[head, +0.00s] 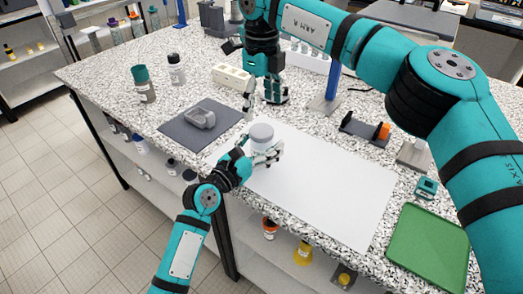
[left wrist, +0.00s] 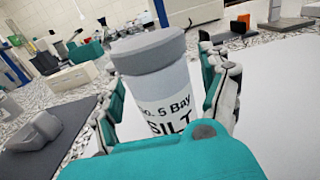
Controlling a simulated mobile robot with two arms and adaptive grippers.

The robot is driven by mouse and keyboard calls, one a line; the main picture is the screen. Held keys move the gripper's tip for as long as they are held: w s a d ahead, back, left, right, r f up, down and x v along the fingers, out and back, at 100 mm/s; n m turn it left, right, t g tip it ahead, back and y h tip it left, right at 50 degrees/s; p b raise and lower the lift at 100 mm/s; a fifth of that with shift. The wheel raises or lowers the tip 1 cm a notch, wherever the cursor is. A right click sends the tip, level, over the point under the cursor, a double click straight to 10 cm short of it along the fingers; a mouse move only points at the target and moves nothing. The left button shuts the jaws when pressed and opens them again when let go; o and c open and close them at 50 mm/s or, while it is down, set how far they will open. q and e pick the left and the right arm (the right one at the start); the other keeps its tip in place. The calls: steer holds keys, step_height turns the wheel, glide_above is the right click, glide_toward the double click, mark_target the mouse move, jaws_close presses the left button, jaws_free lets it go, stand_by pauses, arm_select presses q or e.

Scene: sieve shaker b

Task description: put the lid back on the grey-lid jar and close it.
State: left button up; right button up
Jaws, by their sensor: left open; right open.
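The grey-lid jar (head: 262,143) stands upright on the white sheet at its left end. Its label in the left wrist view (left wrist: 170,105) reads "No. 5 Bay SILT". The grey lid (head: 262,131) sits on top of the jar, and it also shows in the left wrist view (left wrist: 147,48); I cannot tell whether it is tightened. My left gripper (head: 262,153) is open, with its fingers on either side of the jar body. My right gripper (head: 264,101) is open and empty, pointing down just behind the jar.
A dark grey mat (head: 175,130) holding a grey scoop-like object (head: 200,118) lies left of the jar. A green tray (head: 428,250) is at right. The white sheet (head: 330,190) is clear right of the jar.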

arm_select(q)
jaws_close()
stand_by(0.6)
